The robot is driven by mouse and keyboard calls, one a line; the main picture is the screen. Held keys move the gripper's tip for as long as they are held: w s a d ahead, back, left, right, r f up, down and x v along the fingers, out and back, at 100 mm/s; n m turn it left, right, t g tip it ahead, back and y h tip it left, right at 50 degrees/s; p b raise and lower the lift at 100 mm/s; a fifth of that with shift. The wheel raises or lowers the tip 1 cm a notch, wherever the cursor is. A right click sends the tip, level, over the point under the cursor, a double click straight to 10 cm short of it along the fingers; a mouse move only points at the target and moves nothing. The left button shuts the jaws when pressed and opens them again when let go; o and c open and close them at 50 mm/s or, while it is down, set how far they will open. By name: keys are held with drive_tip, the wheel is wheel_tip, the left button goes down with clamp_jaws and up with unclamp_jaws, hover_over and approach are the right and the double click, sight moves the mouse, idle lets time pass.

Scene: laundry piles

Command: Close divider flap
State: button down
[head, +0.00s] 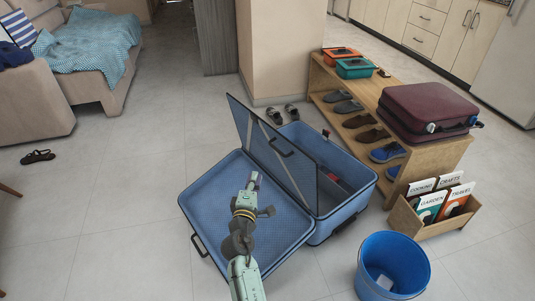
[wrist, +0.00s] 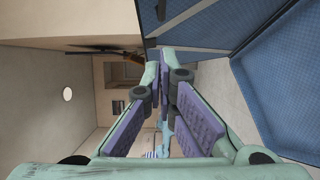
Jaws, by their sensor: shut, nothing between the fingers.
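A blue suitcase lies open on the floor, with its shallow left shell (head: 215,200) and its deeper right shell (head: 345,195). The divider flap (head: 262,138) stands raised between the shells, tilted, with a dark frame and a dark handle (head: 281,147). My gripper (head: 254,178) is over the left shell, on the near-left side of the flap. It is shut and empty. In the wrist view my gripper (wrist: 164,72) has its fingers together, with the blue flap panel (wrist: 210,25) at upper right. Whether the fingertips touch the flap cannot be told.
A wooden shoe rack (head: 440,158) with a maroon suitcase (head: 425,104) on top stands behind the right shell. A book box (head: 405,222) and a blue bucket (head: 373,283) stand at the right. Sandals (head: 292,112) lie behind the flap. The floor at left is mostly clear.

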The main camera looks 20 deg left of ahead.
approach(271, 145)
drive_tip(key=a, duration=0.3)
drive_tip(key=shift+w+d+p, duration=0.35)
drive_tip(key=shift+w, duration=0.4)
drive_tip(key=shift+w+d+p, duration=0.3)
drive_tip(key=shift+w+p, duration=0.05)
drive_tip(key=shift+w, duration=0.35)
drive_tip(key=shift+w+d+p, duration=0.35)
drive_tip(key=shift+w, duration=0.4)
